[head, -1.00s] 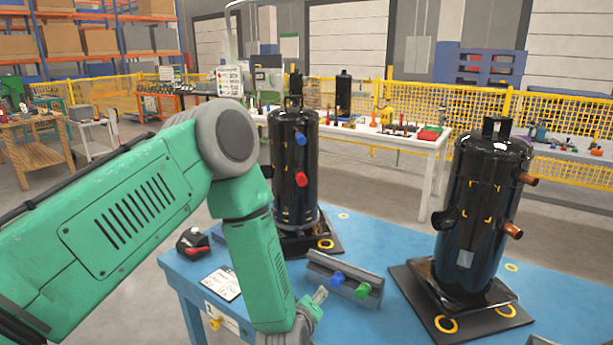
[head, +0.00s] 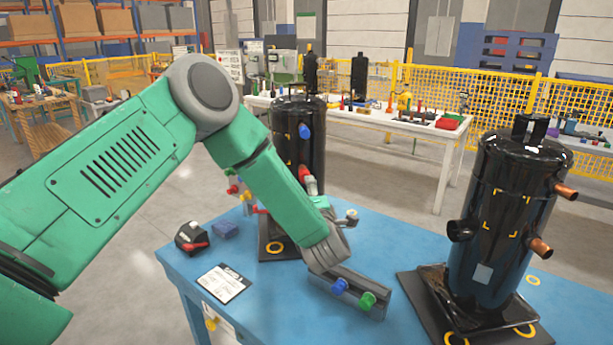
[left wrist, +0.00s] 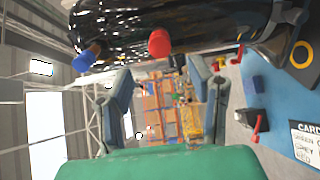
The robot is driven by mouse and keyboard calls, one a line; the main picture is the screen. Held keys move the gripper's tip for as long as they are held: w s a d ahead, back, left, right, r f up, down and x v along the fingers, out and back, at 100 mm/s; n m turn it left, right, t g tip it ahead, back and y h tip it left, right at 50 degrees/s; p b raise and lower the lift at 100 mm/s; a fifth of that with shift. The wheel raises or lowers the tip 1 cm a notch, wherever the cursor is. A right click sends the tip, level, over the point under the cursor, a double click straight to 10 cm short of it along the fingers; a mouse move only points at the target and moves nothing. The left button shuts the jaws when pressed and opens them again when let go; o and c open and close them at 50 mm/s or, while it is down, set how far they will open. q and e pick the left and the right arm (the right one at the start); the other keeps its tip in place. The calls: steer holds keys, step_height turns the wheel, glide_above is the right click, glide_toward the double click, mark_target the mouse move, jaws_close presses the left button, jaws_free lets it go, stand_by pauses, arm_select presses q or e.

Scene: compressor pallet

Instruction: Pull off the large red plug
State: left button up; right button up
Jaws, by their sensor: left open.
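The large red plug (head: 304,172) sits on the side of the black compressor (head: 288,118) at the back of the blue table, below a blue plug (head: 305,131). In the left wrist view the red plug (left wrist: 159,43) sticks out from the black body, with the blue plug (left wrist: 86,58) to its left. My left gripper (left wrist: 161,80) is open and empty. Its two fingers lie to either side of the red plug's line, and the plug appears beyond the fingertips, apart from them. In the head view my forearm hides most of this gripper. My right gripper is not in view.
A second black compressor (head: 510,215) with copper stubs stands at the right of the blue table (head: 385,240). A grey holder (head: 372,288) with a blue and a green plug lies in front. A card (head: 223,284) and a black-red object (head: 191,238) lie at the left.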

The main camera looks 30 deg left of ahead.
mark_target(304, 175)
arm_select(q)
steer(key=shift+w, duration=0.1)
steer(key=shift+b+x, duration=1.45)
steer(key=shift+x, duration=3)
jaws_close()
steer(key=shift+d, duration=0.1)
